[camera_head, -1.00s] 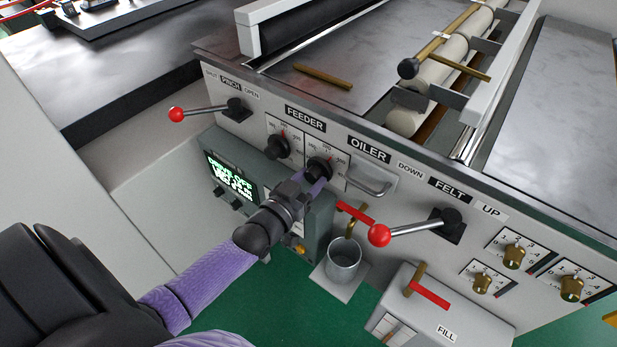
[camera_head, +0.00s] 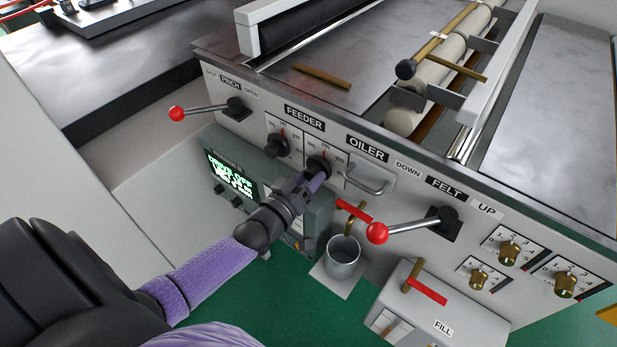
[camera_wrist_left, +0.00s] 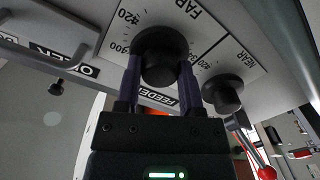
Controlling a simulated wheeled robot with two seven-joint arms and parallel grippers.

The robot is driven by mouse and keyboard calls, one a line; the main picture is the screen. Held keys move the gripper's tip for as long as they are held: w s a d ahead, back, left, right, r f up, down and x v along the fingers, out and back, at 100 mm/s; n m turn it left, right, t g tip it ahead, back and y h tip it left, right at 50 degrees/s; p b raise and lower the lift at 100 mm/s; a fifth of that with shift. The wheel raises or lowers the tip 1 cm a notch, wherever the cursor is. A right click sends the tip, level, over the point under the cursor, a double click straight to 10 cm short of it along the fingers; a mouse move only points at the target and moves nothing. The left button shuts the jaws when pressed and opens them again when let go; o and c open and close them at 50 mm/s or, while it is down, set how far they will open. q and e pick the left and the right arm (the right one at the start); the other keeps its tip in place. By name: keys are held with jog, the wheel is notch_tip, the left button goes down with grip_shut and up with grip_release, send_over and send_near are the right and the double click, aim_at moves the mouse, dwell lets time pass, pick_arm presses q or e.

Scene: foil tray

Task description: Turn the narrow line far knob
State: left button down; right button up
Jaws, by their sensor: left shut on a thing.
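The knob of the FAR dial is a black round knob (camera_head: 318,164) on the front panel, right of a matching knob (camera_head: 276,145). In the left wrist view the FAR knob (camera_wrist_left: 163,45) sits between the two purple fingers of my left gripper (camera_wrist_left: 160,72), under the printed word FAR. My left gripper (camera_head: 317,180) is shut on this knob and hides part of its lower side in the head view. The NEAR dial's knob (camera_wrist_left: 222,93) stands free to the right in the left wrist view. My right gripper is not in view.
Red-balled levers stick out at left (camera_head: 177,113) and right (camera_head: 377,233). A handle (camera_head: 366,184) is close right of the gripped knob. A red-handled tap (camera_head: 354,210) is above a metal cup (camera_head: 342,257). A display box (camera_head: 232,180) sits below the dials.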

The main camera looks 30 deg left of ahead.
pick_arm(q)
jog(key=shift+c, duration=1.1)
grip_release()
jog(key=shift+s, duration=0.1)
jog(key=s+p, duration=0.2)
jog(key=s, duration=0.7)
jog(key=shift+s+a, duration=0.25)
jog(key=shift+s, duration=0.1)
